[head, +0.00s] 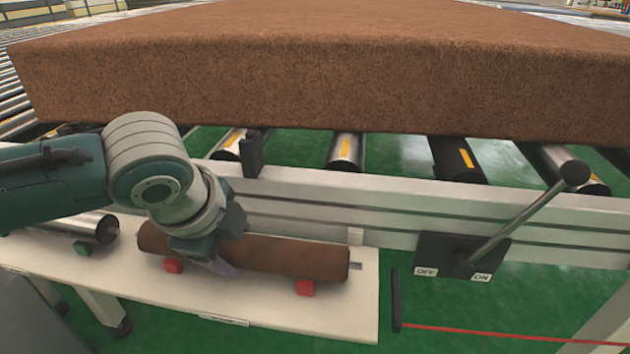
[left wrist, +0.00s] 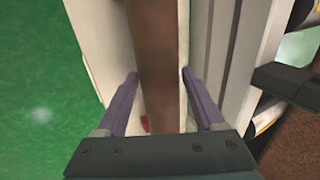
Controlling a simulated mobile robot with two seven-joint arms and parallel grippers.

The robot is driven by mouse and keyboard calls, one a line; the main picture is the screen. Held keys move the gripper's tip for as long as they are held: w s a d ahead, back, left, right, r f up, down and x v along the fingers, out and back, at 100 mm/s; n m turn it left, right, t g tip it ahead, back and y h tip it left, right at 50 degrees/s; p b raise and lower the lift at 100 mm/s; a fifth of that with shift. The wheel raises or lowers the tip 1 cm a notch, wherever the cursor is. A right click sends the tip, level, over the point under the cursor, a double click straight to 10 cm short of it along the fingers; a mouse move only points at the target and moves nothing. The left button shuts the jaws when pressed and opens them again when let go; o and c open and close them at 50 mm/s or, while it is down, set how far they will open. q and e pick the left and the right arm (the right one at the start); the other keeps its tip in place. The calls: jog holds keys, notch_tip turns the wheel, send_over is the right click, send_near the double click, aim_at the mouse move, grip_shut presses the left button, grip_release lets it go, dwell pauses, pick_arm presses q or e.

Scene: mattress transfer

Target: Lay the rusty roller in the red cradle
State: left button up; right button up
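The rusty roller (head: 290,257) is a brown cylinder with a metal shaft end. It lies lengthwise over the white shelf, at the two red blocks (head: 305,288) of the red cradle, and appears to rest on them. My left gripper (head: 222,266) is down at the roller's left-middle part. In the left wrist view the roller (left wrist: 158,60) runs between the two purple fingers (left wrist: 160,76), with a narrow gap visible beside it, so the gripper is open around it. A bit of red cradle (left wrist: 144,124) shows below. My right gripper is not in view.
A metal roller (head: 85,228) sits by a green block (head: 81,248) at the shelf's left. Behind is the conveyor rail (head: 330,205) with a large brown mattress (head: 300,80) above it. A lever (head: 520,225) with OFF/ON labels stands right.

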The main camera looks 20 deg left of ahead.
pick_arm(q)
jog(key=shift+o, duration=2)
jog(key=shift+s+f, duration=0.1)
jog(key=p+v, duration=0.5)
jog(key=v, duration=0.5)
